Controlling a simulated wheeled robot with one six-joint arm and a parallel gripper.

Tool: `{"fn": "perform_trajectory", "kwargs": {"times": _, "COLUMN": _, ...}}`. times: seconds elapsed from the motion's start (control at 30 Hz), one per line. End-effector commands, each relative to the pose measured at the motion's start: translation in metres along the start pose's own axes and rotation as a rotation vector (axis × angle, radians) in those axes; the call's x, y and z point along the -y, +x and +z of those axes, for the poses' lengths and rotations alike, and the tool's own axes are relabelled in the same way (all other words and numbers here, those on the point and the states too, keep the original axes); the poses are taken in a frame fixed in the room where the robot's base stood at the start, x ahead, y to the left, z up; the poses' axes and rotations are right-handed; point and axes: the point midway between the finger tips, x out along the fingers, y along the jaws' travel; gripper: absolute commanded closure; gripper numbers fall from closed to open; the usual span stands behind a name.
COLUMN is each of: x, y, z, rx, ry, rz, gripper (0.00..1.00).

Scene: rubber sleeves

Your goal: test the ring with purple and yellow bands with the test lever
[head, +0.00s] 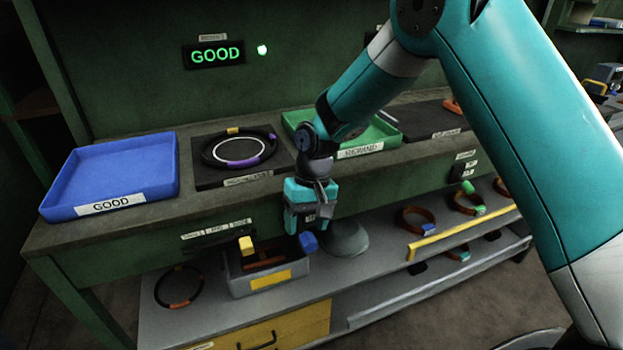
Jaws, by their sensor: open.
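The black ring with purple and yellow bands (243,163) lies flat on a dark square pad (210,178) on the bench top. The yellow band is at its far side and the purple at its near side. A lit sign (216,54) above reads GOOD, with a bright lamp beside it. Below the bench edge are a yellow knob (246,243) and a blue knob (308,242); I cannot tell which is the test lever. My gripper (307,228) is open, pointing down in front of the bench edge, just above the blue knob. I see nothing between its fingers.
A blue tray (165,186) labelled GOOD stands left of the pad, looking empty. A green tray (388,133) is on the right, partly behind my arm. The lower shelf holds a grey bin (238,290), a dark ring (158,290) and several orange rings at the right.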

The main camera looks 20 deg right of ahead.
Motion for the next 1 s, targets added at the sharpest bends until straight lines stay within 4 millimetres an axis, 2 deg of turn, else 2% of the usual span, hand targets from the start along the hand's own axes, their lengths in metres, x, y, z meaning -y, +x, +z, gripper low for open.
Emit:
{"fn": "perform_trajectory", "kwargs": {"times": 0.3, "x": -0.001, "y": -0.083, "z": -0.001, "rx": -0.007, "ry": 0.001, "rz": -0.001, "gripper": 0.39}}
{"fn": "perform_trajectory", "kwargs": {"times": 0.5, "x": -0.001, "y": -0.123, "z": -0.001, "rx": -0.004, "ry": 0.002, "rz": 0.000, "gripper": 0.39}}
{"fn": "perform_trajectory", "kwargs": {"times": 0.7, "x": -0.001, "y": -0.140, "z": 0.000, "rx": -0.001, "ry": 0.002, "rz": 0.000, "gripper": 0.39}}
{"fn": "perform_trajectory", "kwargs": {"times": 1.0, "x": -0.001, "y": -0.141, "z": 0.000, "rx": 0.000, "ry": 0.001, "rz": 0.000, "gripper": 0.39}}
